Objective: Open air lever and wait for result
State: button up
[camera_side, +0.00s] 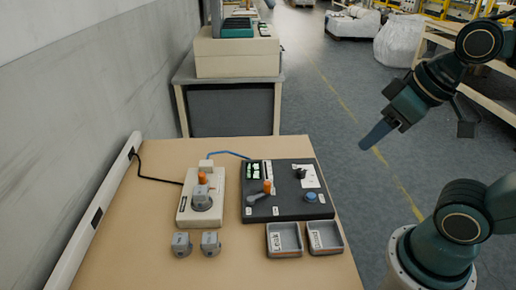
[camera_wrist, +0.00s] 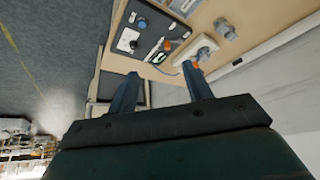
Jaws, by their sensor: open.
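The dark control box (camera_side: 287,207) lies on the tan table. Its lever (camera_side: 258,196) has a grey arm and an orange tip, and points up and to the right. A blue button (camera_side: 311,197) and a black knob (camera_side: 300,173) are on the same box, with small green displays (camera_side: 253,170) at its upper left. To its left a pale fixture (camera_side: 187,205) holds a grey part (camera_side: 202,196) with an orange piece above it. My gripper (camera_side: 376,134) is in the air right of the table, open and empty. The wrist view shows both fingers (camera_wrist: 162,92) apart, with the control box (camera_wrist: 150,33) beyond.
Two loose grey parts (camera_side: 211,243) stand on the table in front of the fixture. Two grey trays (camera_side: 285,240) sit in front of the control box; the left one reads "Leak". A blue hose (camera_side: 230,154) links fixture and box. A wall is at left.

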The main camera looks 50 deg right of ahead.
jog(key=shift+c, duration=0.2)
jog(key=shift+c, duration=0.8)
jog(key=n+g, duration=0.6)
jog(key=n, duration=0.4)
send_over(267, 183)
notch_tip(267, 183, down, 13)
jog(key=shift+w+r, duration=0.1)
jog(key=shift+r, duration=0.05)
notch_tip(267, 183, down, 14)
jog(key=shift+r, duration=0.15)
